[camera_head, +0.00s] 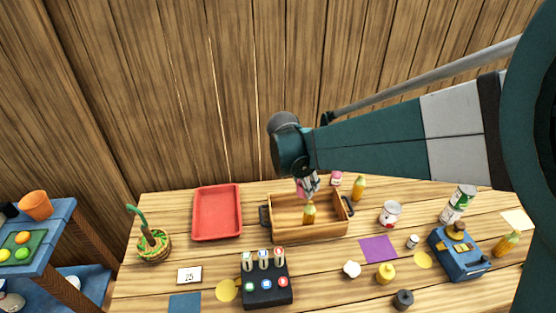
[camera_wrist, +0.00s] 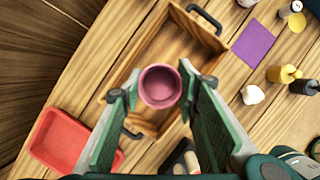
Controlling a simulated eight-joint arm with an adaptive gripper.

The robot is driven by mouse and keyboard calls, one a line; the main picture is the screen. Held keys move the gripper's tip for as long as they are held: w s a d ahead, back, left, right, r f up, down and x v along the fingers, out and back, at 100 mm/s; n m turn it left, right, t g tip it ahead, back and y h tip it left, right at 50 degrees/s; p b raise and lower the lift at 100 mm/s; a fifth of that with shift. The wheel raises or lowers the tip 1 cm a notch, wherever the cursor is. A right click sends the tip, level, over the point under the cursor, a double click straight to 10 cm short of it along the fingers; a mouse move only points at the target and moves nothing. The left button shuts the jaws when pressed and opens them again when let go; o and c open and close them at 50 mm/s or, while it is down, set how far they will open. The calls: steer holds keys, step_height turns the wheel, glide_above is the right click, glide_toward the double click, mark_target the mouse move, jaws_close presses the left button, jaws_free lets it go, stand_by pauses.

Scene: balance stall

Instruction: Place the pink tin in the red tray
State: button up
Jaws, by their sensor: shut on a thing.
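The pink tin (camera_wrist: 160,87) is round and open-topped, held between the two green fingers of my gripper (camera_wrist: 158,92) in the wrist view. In the head view the tin (camera_head: 302,191) shows small and partly covered by my gripper (camera_head: 308,184), in line with the wooden crate. The red tray (camera_head: 194,225) lies left of the crate on the table in the head view and looks empty. The red tray also shows at the lower left of the wrist view (camera_wrist: 52,145). My gripper is to the right of it.
Several bottles and cans stand at right.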

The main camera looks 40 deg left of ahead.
steer(key=s+a+n+y, duration=0.1)
steer(key=s+a+n, duration=0.15)
steer(key=a, duration=0.45)
steer(key=s+a+n, duration=0.1)
steer(key=s+a, duration=0.3)
steer(key=a, duration=0.3)
steer(key=n+y, duration=0.1)
steer(key=n, duration=0.2)
glide_above(220, 211)
steer(key=s+d, duration=0.1)
steer(key=s, duration=0.1)
steer(key=f, duration=0.1)
steer(key=shift+y, duration=0.3)
steer(key=shift+w+a+f+p, duration=0.1)
steer(key=shift+f+p, duration=0.3)
steer(key=shift+f, duration=2.15)
steer(key=shift+f, duration=0.1)
steer(key=shift+f+b, duration=0.35)
steer(key=shift+f, duration=2.7)
steer(key=shift+f, duration=1.85)
steer(key=shift+f+b, duration=0.2)
steer(key=shift+b, duration=0.2)
